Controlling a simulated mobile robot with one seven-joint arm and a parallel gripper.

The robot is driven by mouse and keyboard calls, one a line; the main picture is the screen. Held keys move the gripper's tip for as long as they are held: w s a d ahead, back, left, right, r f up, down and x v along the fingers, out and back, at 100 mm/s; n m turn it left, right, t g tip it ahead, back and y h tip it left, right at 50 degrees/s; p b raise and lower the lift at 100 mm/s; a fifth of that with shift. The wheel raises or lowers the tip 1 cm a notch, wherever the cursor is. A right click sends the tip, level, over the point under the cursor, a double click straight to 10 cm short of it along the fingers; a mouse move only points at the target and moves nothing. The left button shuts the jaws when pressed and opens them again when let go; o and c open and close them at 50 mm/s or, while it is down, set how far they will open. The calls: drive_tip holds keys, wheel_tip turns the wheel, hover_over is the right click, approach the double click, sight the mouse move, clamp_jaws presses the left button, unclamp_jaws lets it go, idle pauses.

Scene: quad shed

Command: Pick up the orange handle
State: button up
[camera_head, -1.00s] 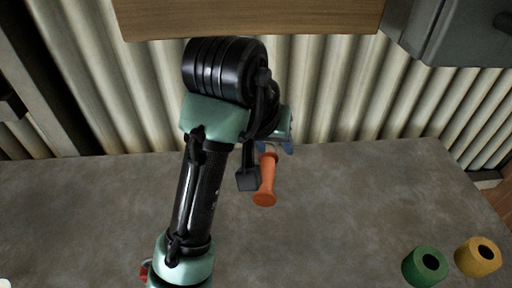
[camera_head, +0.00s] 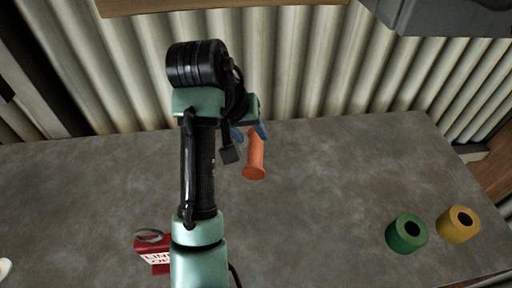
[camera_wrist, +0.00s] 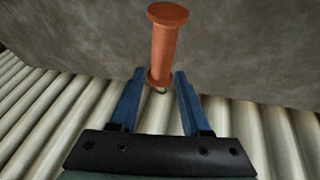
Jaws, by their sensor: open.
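The orange handle (camera_head: 254,157) is a short cylinder with a wider flange at its end. It is on the grey surface near the corrugated wall. My gripper (camera_head: 249,132) is at its wall-side end in the head view, partly hidden by my arm. In the wrist view, the handle (camera_wrist: 164,45) extends away from my gripper (camera_wrist: 158,82). Its near end lies around the gap between the two blue fingertips. The fingers are apart, with space visible on both sides of the handle. I cannot tell whether either finger touches it.
A green ring (camera_head: 407,234) and a yellow ring (camera_head: 458,224) stand at the right of the grey surface (camera_head: 330,200). A red lettered object (camera_head: 155,256) lies left of my arm. The corrugated wall (camera_head: 300,70) is close behind my gripper.

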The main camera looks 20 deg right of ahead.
sight(254, 143)
drive_tip(key=shift+p+x, duration=1.25)
drive_tip(key=shift+x, duration=1.3)
drive_tip(key=shift+s+a+f, duration=0.1)
drive_tip(key=shift+s+a, duration=0.05)
drive_tip(key=shift+c, duration=0.4)
clamp_jaws()
